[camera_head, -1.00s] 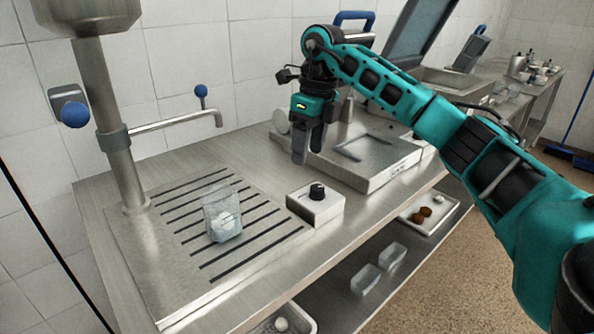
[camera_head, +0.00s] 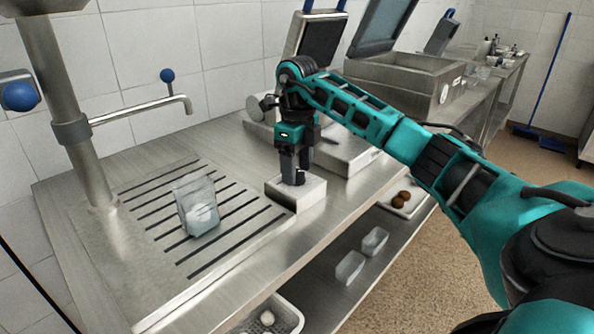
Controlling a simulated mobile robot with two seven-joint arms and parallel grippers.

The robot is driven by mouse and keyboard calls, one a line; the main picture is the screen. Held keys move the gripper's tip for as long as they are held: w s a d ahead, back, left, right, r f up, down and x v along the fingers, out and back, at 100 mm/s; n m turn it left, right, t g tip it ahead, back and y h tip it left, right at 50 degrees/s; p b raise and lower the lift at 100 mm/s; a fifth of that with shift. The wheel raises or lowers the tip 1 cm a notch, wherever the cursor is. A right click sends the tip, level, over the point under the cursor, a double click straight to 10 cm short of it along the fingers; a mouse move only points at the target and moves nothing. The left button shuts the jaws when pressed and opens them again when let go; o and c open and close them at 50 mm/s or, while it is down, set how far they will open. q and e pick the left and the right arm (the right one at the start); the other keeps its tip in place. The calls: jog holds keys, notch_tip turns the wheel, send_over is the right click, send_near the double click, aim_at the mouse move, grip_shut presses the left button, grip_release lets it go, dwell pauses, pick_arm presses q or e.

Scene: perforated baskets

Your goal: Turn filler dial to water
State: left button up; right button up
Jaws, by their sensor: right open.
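The filler dial is a black knob (camera_head: 300,178) on a small steel box (camera_head: 311,195) at the counter's front edge. My right gripper (camera_head: 294,180) points straight down over the box, its fingers open at the knob and partly hiding it. I cannot tell whether the fingers touch the knob. The filler is a steel column (camera_head: 68,110) with a thin spout (camera_head: 150,106) over the slotted drain (camera_head: 190,222). My left gripper is not in view.
A low steel appliance (camera_head: 350,150) sits behind my right gripper. Below, the shelf holds clear containers (camera_head: 350,267) and a tray (camera_head: 408,208) with brown items.

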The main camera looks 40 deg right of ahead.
jog(key=shift+f, duration=0.4)
jog(key=shift+c, duration=0.2)
jog(key=c, duration=1)
